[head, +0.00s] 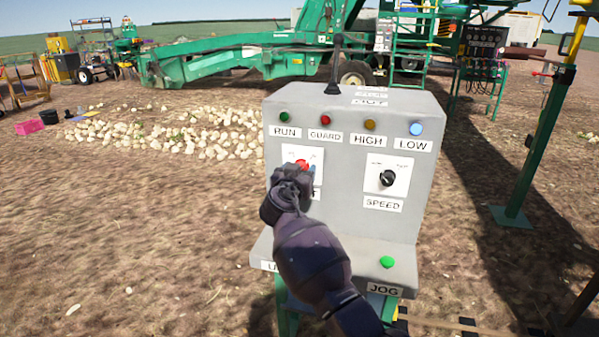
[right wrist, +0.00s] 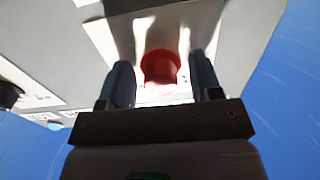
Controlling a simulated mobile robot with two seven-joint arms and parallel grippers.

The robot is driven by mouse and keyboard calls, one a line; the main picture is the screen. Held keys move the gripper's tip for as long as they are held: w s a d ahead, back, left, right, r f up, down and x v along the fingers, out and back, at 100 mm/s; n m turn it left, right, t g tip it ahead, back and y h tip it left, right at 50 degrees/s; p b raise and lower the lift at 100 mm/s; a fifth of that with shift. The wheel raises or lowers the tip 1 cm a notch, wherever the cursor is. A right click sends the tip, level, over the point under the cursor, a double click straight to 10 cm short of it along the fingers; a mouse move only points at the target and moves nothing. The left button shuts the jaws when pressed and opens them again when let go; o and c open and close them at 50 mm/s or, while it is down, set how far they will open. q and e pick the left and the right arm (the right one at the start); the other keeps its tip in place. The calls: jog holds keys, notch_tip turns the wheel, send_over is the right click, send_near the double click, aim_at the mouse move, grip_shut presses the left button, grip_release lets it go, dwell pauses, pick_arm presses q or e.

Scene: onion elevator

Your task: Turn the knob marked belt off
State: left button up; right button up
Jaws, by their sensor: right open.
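The grey control box (head: 350,215) stands in front of me. A red knob (head: 302,165) sits on a white plate at its left, with the label below mostly hidden by my right gripper, only a last letter showing. My right gripper (head: 300,172) is at this knob. In the right wrist view the red knob (right wrist: 160,67) lies between the two open fingers (right wrist: 162,80), with a gap on each side. I cannot tell whether a finger touches it. My left gripper is not in view.
A black speed knob (head: 387,178) is on the box's right side. Four small lamps, labelled RUN, GUARD, HIGH and LOW, line its top. A green JOG button (head: 387,262) is on the lower ledge. A black lever (head: 335,65) rises on top. Onions (head: 190,135) lie behind.

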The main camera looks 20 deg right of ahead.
jog(key=c, duration=0.9)
jog(key=shift+c, duration=0.2)
